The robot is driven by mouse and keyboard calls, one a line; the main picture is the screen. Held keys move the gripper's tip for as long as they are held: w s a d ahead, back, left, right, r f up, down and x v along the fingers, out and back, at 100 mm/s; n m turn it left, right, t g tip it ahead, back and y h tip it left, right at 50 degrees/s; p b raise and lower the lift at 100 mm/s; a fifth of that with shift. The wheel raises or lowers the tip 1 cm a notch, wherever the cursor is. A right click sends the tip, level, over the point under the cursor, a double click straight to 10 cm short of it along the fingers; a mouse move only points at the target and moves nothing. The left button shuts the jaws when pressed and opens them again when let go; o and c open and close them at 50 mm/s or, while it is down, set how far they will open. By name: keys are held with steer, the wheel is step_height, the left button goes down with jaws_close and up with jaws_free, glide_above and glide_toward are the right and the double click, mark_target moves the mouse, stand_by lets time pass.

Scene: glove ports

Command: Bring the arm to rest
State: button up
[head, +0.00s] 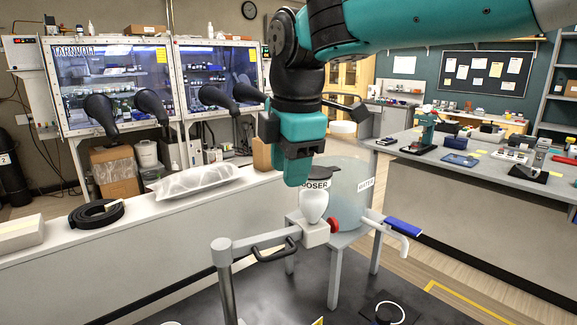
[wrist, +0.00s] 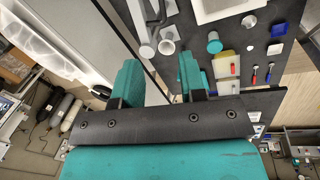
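My gripper (head: 297,172) hangs from my teal and black arm in the middle of the head view, its fingers pointing down. It appears just above or in front of a dark-lidded dispenser labelled DOSER (head: 314,206); I cannot tell whether they touch. In the wrist view my gripper (wrist: 158,62) shows two teal fingers standing well apart, with nothing held between them. The arm reaches in from the upper right of the head view, raised above the bench and clear of the floor.
A grey post (head: 226,285) carries the dispenser. A bluish tank (head: 350,190) stands behind it. A white ledge (head: 150,225) holds a black coil (head: 96,214) and a clear bag (head: 196,179). In the wrist view, a dark surface holds a teal cup (wrist: 214,43) and small tools.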

steer(key=s+d+f+m+y+b, duration=0.1)
steer(key=s+d+f+m, duration=0.3)
steer(key=s, duration=0.3)
steer(key=s+d+f+m+g+y+b, duration=0.1)
steer(key=s+d+f+m+b, duration=0.1)
steer(key=s+d+f+m, duration=0.3)
steer(key=s+d+f+m+y+b, duration=0.1)
steer(key=s+d+f+m, duration=0.3)
steer(key=s, duration=0.6)
step_height(320, 180, down, 2)
steer(key=m+b, duration=0.1)
steer(key=m, duration=0.1)
steer(key=shift+d+f+m+g, duration=0.15)
steer(key=shift+f+m+g, duration=0.05)
steer(key=shift+m+g, duration=0.2)
steer(key=shift+s, duration=0.1)
